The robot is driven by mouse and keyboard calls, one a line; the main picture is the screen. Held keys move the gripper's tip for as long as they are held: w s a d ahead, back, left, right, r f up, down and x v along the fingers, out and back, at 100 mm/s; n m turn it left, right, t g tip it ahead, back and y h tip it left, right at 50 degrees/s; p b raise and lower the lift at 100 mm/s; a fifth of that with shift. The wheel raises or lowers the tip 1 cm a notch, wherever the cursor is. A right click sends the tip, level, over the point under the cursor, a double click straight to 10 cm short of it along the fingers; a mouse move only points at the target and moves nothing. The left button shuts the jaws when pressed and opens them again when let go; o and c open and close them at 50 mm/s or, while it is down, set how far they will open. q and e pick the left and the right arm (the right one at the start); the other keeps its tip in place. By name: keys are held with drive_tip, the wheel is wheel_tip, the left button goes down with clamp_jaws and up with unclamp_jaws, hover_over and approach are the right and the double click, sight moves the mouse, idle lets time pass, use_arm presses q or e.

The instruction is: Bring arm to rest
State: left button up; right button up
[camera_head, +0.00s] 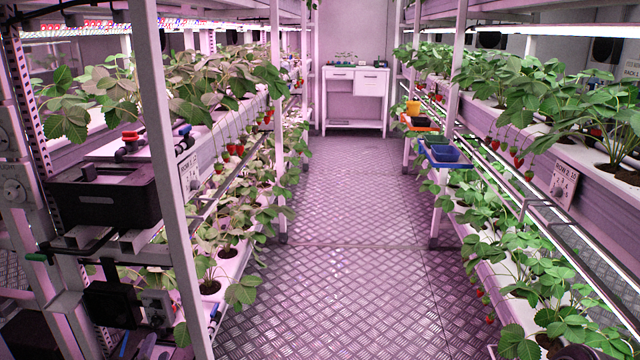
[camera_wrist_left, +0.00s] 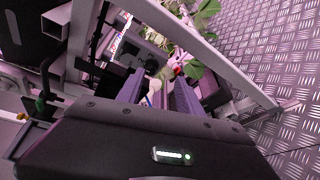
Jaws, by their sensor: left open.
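My left gripper (camera_wrist_left: 158,82) shows in the left wrist view. Its two grey fingers stand apart, with nothing clearly held between them. Its dark body with a small lit strip fills the bottom of that view. Beyond the fingers are rack parts, some leaves and a red berry; I cannot tell any contact. In the head view the gripper is hard to pick out among the dark shapes at the lower left. My right gripper is in neither view.
Left, a rack post (camera_head: 160,150) and black box (camera_head: 105,195) stand close; the post (camera_wrist_left: 215,60) also crosses the wrist view. Plant racks line both sides. The metal floor (camera_head: 345,240) between is clear up to a white desk (camera_head: 355,85). Blue crate (camera_head: 443,155) at right.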

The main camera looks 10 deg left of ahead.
use_arm(q)
drive_tip(key=s+d+f+m+g+h, duration=0.3)
drive_tip(key=s+d+f+m+h, duration=0.15)
drive_tip(key=d+f, duration=0.55)
drive_tip(key=s+d+f+m+g+h, duration=0.2)
drive_tip(key=s+d+f+m+h, duration=0.35)
drive_tip(key=d, duration=0.65)
drive_tip(key=s+d+f+m+g, duration=0.5)
drive_tip(key=s+d+m, duration=0.1)
drive_tip(key=s, duration=0.4)
drive_tip(key=s+d+f+m+g, duration=0.4)
drive_tip(key=s+d+f+m, duration=0.15)
drive_tip(key=s, duration=0.45)
drive_tip(key=w+d+r+m+p, duration=0.1)
drive_tip(key=d+r+m+p, duration=0.1)
drive_tip(key=r+p, duration=1.5)
wheel_tip(320, 180, up, 2)
drive_tip(key=shift+d+r+y, duration=0.1)
drive_tip(key=shift+d+y, duration=0.2)
drive_tip(key=shift+d, duration=0.2)
